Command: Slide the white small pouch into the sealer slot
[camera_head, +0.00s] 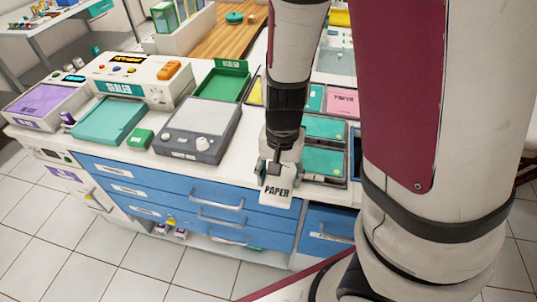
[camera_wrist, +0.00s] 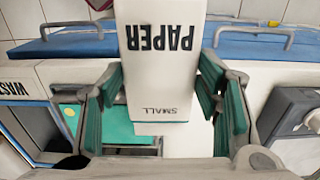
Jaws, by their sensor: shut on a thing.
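The white small pouch (camera_head: 276,191), printed PAPER, is held by my gripper (camera_head: 281,165) over the front edge of the counter, its lettered end pointing down. In the wrist view the pouch (camera_wrist: 157,80) reads PAPER and SMALL and lies between the teal-padded fingers (camera_wrist: 165,112); my gripper is shut on it. The sealer (camera_head: 140,74) is a white box with an orange handle, a dark display and a teal label, at the counter's back left, well left of my gripper. Its slot cannot be made out clearly.
A grey device with a knob (camera_head: 199,127) stands between the sealer and my gripper. A small green box (camera_head: 140,138) and a green tray (camera_head: 222,84) are nearby.

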